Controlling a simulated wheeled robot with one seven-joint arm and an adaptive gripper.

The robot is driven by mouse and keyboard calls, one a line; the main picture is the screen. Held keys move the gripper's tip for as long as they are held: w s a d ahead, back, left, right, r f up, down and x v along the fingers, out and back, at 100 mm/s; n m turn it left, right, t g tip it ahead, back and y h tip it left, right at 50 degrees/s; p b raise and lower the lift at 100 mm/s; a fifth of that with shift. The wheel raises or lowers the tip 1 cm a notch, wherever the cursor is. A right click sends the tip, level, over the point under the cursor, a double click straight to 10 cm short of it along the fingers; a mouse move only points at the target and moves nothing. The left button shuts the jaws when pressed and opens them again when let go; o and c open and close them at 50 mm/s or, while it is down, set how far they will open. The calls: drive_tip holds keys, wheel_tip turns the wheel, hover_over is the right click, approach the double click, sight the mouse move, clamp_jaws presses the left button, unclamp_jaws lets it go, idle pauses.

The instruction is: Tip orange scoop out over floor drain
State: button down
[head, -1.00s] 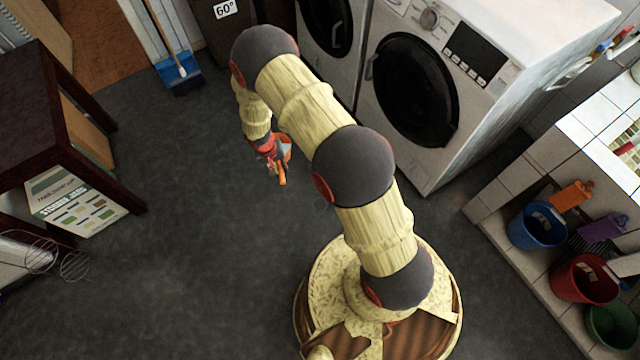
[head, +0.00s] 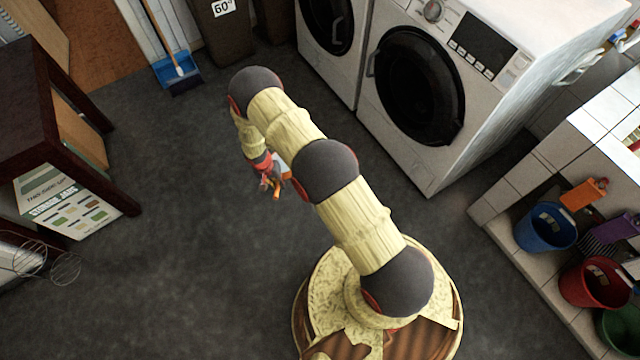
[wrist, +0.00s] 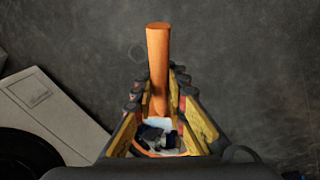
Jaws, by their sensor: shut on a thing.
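The orange scoop (wrist: 158,62) is in my gripper (wrist: 159,88), its handle pointing away between the fingers in the wrist view. Whitish and dark bits (wrist: 158,135) show at the handle's near end, partly hidden by the fingers; I cannot tell how the bowl is tilted. In the head view my gripper (head: 265,176) is over open floor with a little orange of the scoop (head: 277,191) below it.
Two white washing machines (head: 480,100) stand at the back right. A tiled ledge with blue (head: 545,228) and red buckets (head: 590,285) is at right. A dark table (head: 45,100) is at left, and a blue dustpan (head: 178,75) behind. Grey floor between is clear.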

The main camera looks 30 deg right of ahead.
wheel_tip(320, 180, down, 10)
drive_tip(key=m+b, duration=0.1)
drive_tip(key=b, duration=0.1)
drive_tip(key=shift+a+m+b, duration=0.2)
drive_tip(key=shift+m+b, duration=0.1)
drive_tip(key=shift+b, duration=0.1)
drive_tip(key=shift+r, duration=0.15)
drive_tip(key=s+d+r+t+y+p, duration=0.1)
drive_tip(key=p, duration=0.3)
drive_tip(key=shift+s+d+y, duration=0.3)
drive_tip(key=shift+s+d, duration=0.05)
drive_tip(key=shift+d, duration=0.05)
drive_tip(key=shift+s+d+r+t, duration=0.15)
drive_tip(key=shift+t, duration=0.15)
